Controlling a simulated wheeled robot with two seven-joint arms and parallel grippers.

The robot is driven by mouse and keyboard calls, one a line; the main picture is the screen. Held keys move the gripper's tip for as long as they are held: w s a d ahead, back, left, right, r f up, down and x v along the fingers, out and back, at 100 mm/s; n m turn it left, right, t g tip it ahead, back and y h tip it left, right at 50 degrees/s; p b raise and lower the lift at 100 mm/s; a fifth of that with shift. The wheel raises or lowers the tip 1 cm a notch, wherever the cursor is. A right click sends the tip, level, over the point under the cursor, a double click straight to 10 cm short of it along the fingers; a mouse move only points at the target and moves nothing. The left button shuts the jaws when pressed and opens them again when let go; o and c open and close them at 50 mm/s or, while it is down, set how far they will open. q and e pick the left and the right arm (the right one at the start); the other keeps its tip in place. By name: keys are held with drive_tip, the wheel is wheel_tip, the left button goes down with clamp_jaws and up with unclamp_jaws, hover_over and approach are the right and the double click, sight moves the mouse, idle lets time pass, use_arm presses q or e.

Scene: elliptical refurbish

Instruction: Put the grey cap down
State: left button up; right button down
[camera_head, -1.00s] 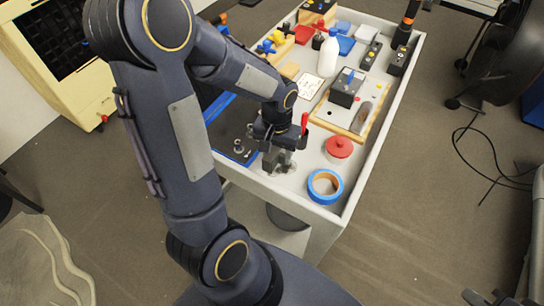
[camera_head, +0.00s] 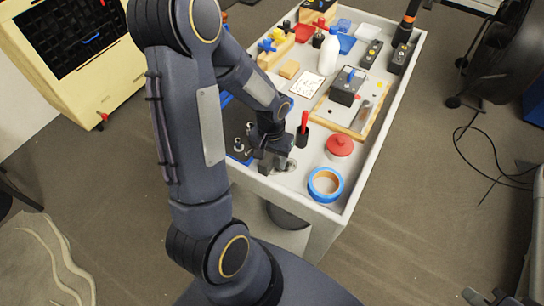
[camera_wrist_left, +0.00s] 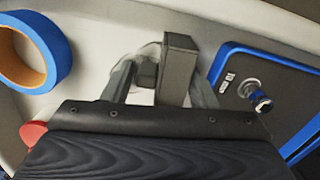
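My left gripper (camera_head: 272,163) is low over the near left part of the white tray top, fingers pointing down. In the left wrist view its fingertips (camera_wrist_left: 158,72) are close together. A pale grey round piece, likely the grey cap (camera_wrist_left: 150,48), shows at and behind the fingertips. In the head view a grey piece (camera_head: 290,166) shows just right of the fingertips, near the tray surface. The fingers partly hide it, and I cannot tell whether they grip it. What looks like my right gripper (camera_head: 492,299) is cut off at the bottom right edge.
A blue tape roll (camera_head: 325,185) and a red-lidded item (camera_head: 339,146) are to the right of the gripper. A red-handled tool in a black holder (camera_head: 303,130) stands close behind it. A dark blue-edged panel (camera_head: 238,148) with metal studs lies left. The tray rim (camera_head: 345,212) is raised.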

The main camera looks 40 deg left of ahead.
sight(271, 155)
use_arm(q)
drive_tip(key=o, duration=0.3)
drive_tip(key=shift+r, duration=0.1)
wheel_tip(271, 155, up, 12)
drive_tip(key=s+d+r+m+t+h, duration=0.1)
drive_tip(key=s+d+r+t+h, duration=0.2)
drive_tip(key=s, duration=0.9)
drive_tip(key=d+r+t, duration=0.3)
drive_tip(key=d+r, duration=0.2)
drive_tip(key=d, duration=0.1)
drive_tip(key=shift+s+r+p, duration=0.25)
drive_tip(key=shift+r+p, duration=0.1)
drive_tip(key=shift+p, duration=0.05)
drive_tip(key=shift+a, duration=0.1)
